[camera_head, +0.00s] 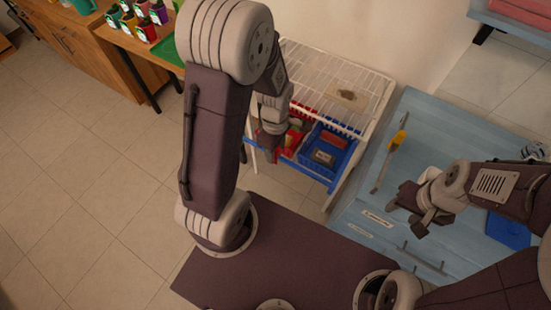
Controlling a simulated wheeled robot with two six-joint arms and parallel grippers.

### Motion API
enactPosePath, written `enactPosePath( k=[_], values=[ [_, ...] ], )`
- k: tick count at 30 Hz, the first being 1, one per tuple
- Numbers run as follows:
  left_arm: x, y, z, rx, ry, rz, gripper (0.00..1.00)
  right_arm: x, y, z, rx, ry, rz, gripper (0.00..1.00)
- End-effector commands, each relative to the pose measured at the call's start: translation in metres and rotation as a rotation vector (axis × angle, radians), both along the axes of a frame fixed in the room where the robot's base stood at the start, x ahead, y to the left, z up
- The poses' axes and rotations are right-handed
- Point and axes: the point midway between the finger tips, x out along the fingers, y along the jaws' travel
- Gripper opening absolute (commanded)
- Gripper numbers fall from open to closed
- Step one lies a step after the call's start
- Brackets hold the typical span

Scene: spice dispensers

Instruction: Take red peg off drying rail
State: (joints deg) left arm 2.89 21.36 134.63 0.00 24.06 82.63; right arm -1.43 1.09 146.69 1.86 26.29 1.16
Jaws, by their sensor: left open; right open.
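A thin grey rail (383,168) runs along the left part of the blue cabinet top; I take it for the drying rail. A yellow clip-like piece (398,139) sits at its far end. I cannot make out a red peg on the rail. My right gripper (410,214) is open and empty, to the right of the rail's near end and apart from it. My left gripper (270,144) is at the left front of the wire rack, by a red bin (292,146). Its jaws are open, small and partly hidden by my arm.
A white wire rack (350,83) stands beside the blue cabinet (430,125), with the red bin and a blue bin (328,151) below its top. A blue flat item (507,231) lies at right. Spice pots (146,31) stand back left. The left floor is clear.

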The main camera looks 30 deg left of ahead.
Motion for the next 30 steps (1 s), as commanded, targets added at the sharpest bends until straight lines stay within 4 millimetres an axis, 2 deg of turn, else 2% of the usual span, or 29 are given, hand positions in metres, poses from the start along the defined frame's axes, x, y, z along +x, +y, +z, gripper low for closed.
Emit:
enactPosePath(
  k=[7,8,12,19,30],
  values=[
    [0.0,0.0,-0.002,0.0,-0.001,0.0,0.44,0.0,0.0,-0.001,0.0,0.0,0.0,0.48],
    [0.0,0.0,-0.002,0.0,-0.001,0.0,0.41,0.0,0.0,-0.001,0.0,0.0,0.0,0.48],
    [0.0,0.0,-0.002,0.0,-0.001,0.0,0.03,0.0,0.0,-0.001,0.0,0.0,0.0,0.48],
    [0.0,0.0,0.002,0.0,-0.001,0.0,0.03,0.0,0.0,0.003,0.0,0.0,0.0,0.48],
    [0.0,0.0,0.031,0.0,-0.001,0.0,0.03,0.0,0.0,0.031,0.0,0.0,0.0,0.48]
  ],
)
